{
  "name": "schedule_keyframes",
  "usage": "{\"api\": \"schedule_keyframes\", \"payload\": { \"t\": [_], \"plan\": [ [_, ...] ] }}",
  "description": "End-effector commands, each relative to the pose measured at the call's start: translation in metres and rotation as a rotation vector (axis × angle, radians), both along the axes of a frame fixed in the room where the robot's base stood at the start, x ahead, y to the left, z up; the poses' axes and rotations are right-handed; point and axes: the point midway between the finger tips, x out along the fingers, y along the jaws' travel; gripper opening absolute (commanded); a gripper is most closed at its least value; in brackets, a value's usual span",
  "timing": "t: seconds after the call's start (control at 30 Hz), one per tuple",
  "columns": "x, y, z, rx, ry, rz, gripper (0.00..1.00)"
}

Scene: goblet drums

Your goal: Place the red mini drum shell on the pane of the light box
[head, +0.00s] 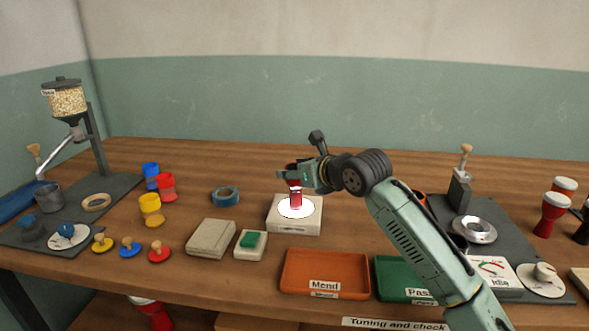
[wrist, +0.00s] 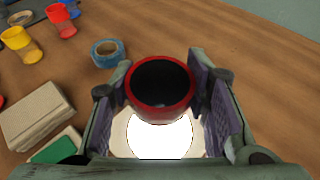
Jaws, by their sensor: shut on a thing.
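The red mini drum shell (head: 295,197) is between the fingers of my gripper (head: 299,178), upright over the light box. In the wrist view the shell (wrist: 160,108) shows its red rim and dark open top between the two fingers of my gripper (wrist: 161,100). The light box (head: 296,230) is a pale box with a round, brightly lit pane (head: 285,211) on top. The lit pane also shows in the wrist view (wrist: 158,143), below the shell. I cannot tell whether the shell's foot touches the pane.
An orange tray (head: 325,290) marked "Mend" and a green tray (head: 393,289) stand in front. A blue tape ring (head: 225,196), a closed pale box (head: 211,238) and a green-buttoned box (head: 251,245) are to the left. Blue, red and yellow shells stand further left.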

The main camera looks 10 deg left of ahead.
Motion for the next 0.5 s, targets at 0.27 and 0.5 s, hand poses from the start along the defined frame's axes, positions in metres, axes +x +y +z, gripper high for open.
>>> {"api": "schedule_keyframes", "payload": {
  "t": [0.27,0.5],
  "plan": [
    [-0.0002,0.0000,-0.0043,0.000,0.000,0.000,0.15],
    [-0.0002,0.0000,-0.0032,-0.001,0.001,0.000,0.56]
  ]
}}
